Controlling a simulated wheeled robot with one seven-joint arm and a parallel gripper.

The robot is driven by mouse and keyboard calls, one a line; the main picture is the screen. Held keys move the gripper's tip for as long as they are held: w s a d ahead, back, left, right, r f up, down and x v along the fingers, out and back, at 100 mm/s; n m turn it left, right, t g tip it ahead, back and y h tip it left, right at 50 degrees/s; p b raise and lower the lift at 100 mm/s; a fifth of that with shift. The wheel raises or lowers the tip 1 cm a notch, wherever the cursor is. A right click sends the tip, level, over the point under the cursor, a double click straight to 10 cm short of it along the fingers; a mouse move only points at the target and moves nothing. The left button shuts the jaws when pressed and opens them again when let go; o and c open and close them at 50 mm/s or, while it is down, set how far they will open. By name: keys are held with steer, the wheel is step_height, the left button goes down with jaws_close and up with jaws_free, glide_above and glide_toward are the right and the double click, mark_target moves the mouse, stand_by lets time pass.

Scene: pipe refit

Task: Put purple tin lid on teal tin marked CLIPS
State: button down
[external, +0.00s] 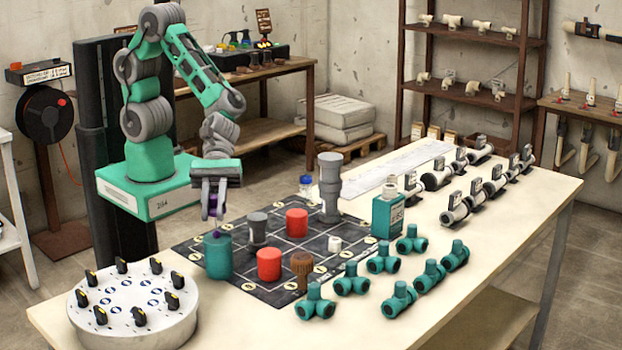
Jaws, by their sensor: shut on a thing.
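My gripper (213,208) points down, shut on the purple tin lid (214,214), of which only a small dark purple part shows between and below the fingers. A teal cylindrical tin (218,258) stands upright at the left corner of the dark gridded mat, right below my gripper. A little purple also shows close to the tin's top. I cannot tell whether the lid touches the tin. No CLIPS marking can be read on the tin from this side.
The dark mat (222,282) also bears red cylinders (269,264), a brown knurled piece (301,270) and a tall grey fitting (330,185). A white round dial stand (135,308) is at front left. Teal fittings (352,279) and a teal bottle (386,218) stand to the right.

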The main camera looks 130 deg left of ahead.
steer(key=shift+f, duration=0.15)
steer(key=c, duration=1.3)
jaws_free()
steer(key=shift+r, duration=0.2)
steer(key=s+a+r+m+g+y, duration=0.1)
steer(key=s+a+m+g+y, duration=0.1)
steer(key=s+a+m, duration=0.3)
steer(key=s+a+m+g+y, duration=0.2)
steer(key=s+a+m+y, duration=0.2)
steer(key=s+m, duration=0.4)
steer(key=s+a+r+m+g+y, duration=0.1)
steer(key=s+a+m, duration=0.5)
steer(key=m, duration=0.7)
steer(key=shift+s+a+r+m+g+y, duration=0.15)
steer(key=shift+m+g+y, duration=0.1)
steer(key=shift+y, duration=0.35)
steer(key=shift+s+a+r+m+g+y, duration=0.15)
steer(key=shift+g+y, duration=0.1)
steer(key=shift+y, duration=0.35)
